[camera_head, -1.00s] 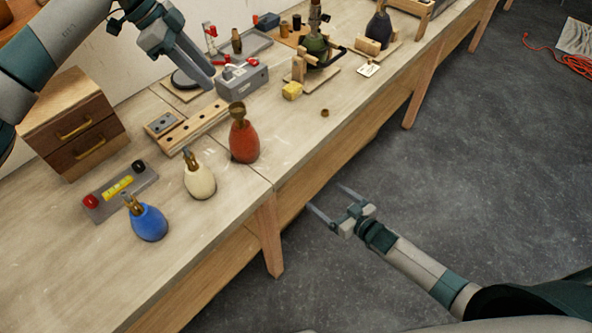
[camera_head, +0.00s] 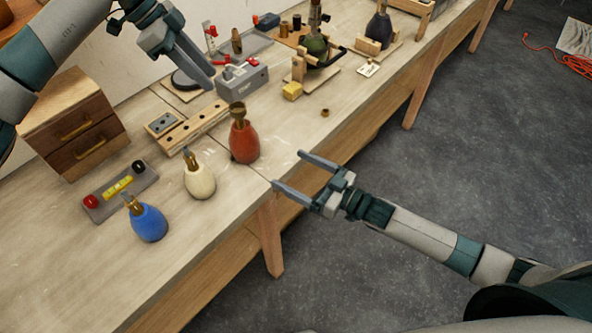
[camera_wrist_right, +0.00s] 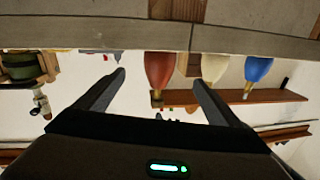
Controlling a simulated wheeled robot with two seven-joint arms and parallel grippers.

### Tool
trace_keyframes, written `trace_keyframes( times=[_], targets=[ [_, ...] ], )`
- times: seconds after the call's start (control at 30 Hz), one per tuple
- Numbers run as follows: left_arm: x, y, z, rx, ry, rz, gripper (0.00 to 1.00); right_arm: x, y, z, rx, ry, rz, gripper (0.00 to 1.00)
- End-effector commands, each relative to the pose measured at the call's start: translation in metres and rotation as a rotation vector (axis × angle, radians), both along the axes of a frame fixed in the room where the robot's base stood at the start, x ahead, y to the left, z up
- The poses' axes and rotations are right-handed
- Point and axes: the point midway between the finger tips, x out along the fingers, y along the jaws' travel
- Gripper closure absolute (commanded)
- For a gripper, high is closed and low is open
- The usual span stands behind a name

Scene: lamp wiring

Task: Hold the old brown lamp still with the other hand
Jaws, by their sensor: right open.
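No lamp here is clearly brown. The dark lamp body (camera_head: 379,29) stands in a wooden cradle (camera_head: 391,45) at the far end of the bench and looks nearest to it. My right gripper (camera_head: 289,170) is open and empty at the bench's front edge, right of the red lamp body (camera_head: 244,142) and well apart from the dark one. In the upside-down right wrist view, its spread fingers (camera_wrist_right: 158,82) have the red body beyond them. My left gripper (camera_head: 207,80) hangs over the back of the bench near a grey box (camera_head: 243,80); its finger gap is hidden by the angle.
Cream (camera_head: 199,181) and blue (camera_head: 149,223) lamp bodies stand at the near left. A green lamp (camera_head: 316,45) sits in a wooden stand. A drawer box (camera_head: 75,125) stands left. The front strip is mostly clear.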

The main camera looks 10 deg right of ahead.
Motion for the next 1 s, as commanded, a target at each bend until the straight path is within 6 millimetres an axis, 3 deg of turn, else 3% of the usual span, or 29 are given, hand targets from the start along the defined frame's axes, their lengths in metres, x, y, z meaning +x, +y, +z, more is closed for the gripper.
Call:
trace_keyframes(
  times=[0.37, 1.0],
  targets=[
    [0.000, 0.000, 0.000, 0.000, 0.000, 0.000, 0.69, 0.010, 0.009, 0.000, 0.001, -0.001, -0.001, 0.12],
    [0.000, 0.000, 0.000, 0.000, 0.000, 0.000, 0.69, 0.079, 0.078, 0.000, 0.001, -0.001, -0.001, 0.12]
  ],
)
